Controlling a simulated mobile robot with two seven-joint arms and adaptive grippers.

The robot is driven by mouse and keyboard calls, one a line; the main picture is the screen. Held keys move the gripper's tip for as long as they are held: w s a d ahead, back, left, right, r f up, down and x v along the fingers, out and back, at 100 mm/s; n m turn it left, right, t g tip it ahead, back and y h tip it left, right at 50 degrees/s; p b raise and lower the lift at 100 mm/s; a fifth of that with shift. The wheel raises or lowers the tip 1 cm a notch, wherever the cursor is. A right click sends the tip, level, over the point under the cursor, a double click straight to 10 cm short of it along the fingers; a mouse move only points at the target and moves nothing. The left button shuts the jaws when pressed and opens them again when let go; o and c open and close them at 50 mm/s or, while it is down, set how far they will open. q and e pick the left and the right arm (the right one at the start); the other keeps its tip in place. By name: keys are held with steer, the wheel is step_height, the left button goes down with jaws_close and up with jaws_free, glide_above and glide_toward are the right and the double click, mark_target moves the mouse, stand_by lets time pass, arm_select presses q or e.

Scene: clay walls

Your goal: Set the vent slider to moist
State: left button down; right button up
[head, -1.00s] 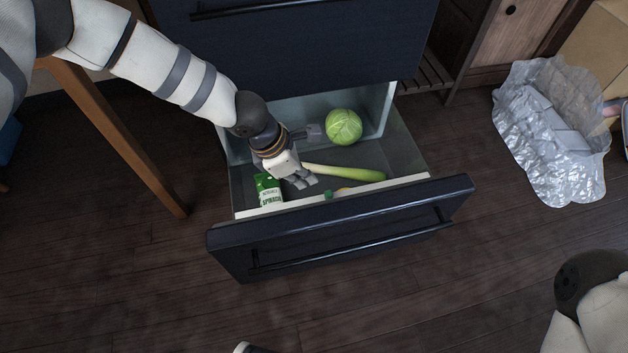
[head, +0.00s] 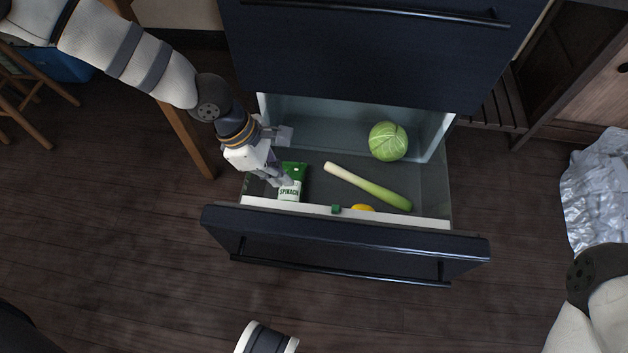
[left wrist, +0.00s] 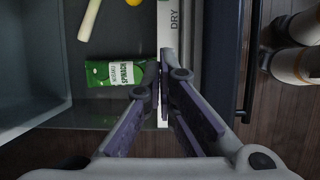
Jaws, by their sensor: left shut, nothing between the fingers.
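The open drawer has a white strip (head: 400,219) along the inner top of its dark front. My left gripper (head: 286,181) is shut and empty at the left end of the drawer, left of the green piece. In the left wrist view its fingertips (left wrist: 164,60) are over the strip, just below DRY; contact cannot be told. My right gripper is out of view.
The drawer holds a spinach bag (head: 291,182) beside my left gripper, a leek (head: 370,187), a cabbage (head: 388,141) and a yellow item (head: 362,208) close to the strip. A wooden leg (head: 190,140) stands left of the drawer. A silvery bag (head: 598,190) lies at right.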

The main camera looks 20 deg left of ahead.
mark_target(344, 210)
arm_select(q)
steer(key=b+x, duration=0.2)
steer(key=x, duration=0.8)
steer(key=shift+s+f, duration=0.15)
steer(key=shift+f, duration=0.05)
steer(key=shift+w+d+r+p, duration=0.15)
steer(key=shift+w+d, duration=0.05)
steer(key=shift+d, duration=0.4)
steer(key=shift+w+d+r+p, duration=0.15)
steer(key=shift+w+d+r, duration=0.1)
steer(key=shift+d, duration=0.35)
steer(key=shift+w+d+f, duration=0.1)
steer(key=shift+w+d, duration=0.1)
steer(key=shift+d, duration=0.4)
steer(key=d, duration=0.2)
steer(key=w+d+b, duration=0.1)
steer(key=d, duration=0.2)
steer(key=shift+w, duration=0.15)
